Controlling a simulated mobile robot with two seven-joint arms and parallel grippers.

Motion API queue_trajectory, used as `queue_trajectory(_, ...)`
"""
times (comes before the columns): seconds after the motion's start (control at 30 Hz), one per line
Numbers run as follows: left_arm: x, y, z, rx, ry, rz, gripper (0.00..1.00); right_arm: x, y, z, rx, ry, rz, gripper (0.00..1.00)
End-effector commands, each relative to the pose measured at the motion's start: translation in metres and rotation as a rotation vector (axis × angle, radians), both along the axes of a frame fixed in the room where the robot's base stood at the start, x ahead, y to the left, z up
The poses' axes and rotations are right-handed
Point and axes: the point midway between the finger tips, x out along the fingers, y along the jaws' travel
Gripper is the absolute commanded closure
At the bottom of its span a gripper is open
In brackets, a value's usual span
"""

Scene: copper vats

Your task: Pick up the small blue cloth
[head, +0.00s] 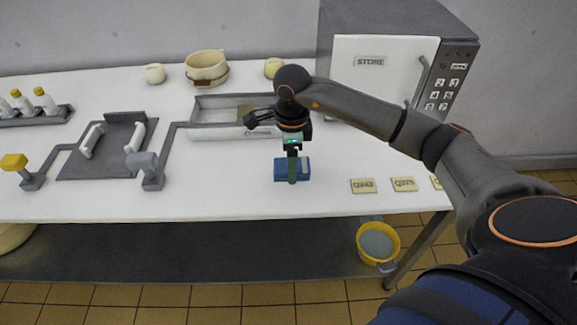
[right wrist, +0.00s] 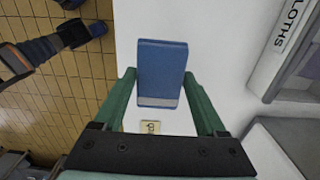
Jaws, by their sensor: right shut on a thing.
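The small blue cloth (head: 280,173) is a folded, flat block with a pale band, near the front middle of the white table. My right gripper (head: 292,180) points down over it in the head view. In the right wrist view the cloth (right wrist: 161,68) lies between the two green fingers of my right gripper (right wrist: 160,76), which is shut on it. I cannot tell whether the cloth touches the table or is just above it.
A long tray (head: 225,133) stands behind the cloth; its label reads CLOTHS in the right wrist view. Small label cards (head: 363,186) lie to the right. A yellow bucket (head: 364,253) is below.

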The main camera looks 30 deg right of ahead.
Motion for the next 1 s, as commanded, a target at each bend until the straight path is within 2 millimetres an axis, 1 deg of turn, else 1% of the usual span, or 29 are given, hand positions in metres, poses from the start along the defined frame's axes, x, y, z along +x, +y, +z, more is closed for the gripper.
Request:
queue_trajectory(0.03,0.000,0.000,0.000,0.000,0.000,0.000,0.00,-0.008,0.002,0.013,-0.003,-0.006,0.004,0.89)
queue_trajectory(0.13,0.000,0.000,-0.001,0.000,0.000,0.000,0.00,-0.027,0.007,0.036,-0.003,-0.009,0.004,0.89)
queue_trajectory(0.3,0.000,0.000,-0.006,0.000,0.000,0.000,0.00,-0.062,0.018,0.049,-0.002,-0.003,0.003,0.89)
queue_trajectory(0.5,0.000,0.000,-0.009,0.001,0.000,-0.001,0.00,-0.092,0.027,0.063,-0.002,-0.003,0.002,0.89)
queue_trajectory(0.7,0.000,0.000,-0.010,0.001,0.000,-0.001,0.00,-0.109,0.032,0.071,-0.002,-0.003,0.000,0.89)
queue_trajectory(1.0,0.000,0.000,-0.010,0.001,0.000,-0.001,0.00,-0.112,0.033,0.074,-0.001,-0.002,-0.001,0.89)
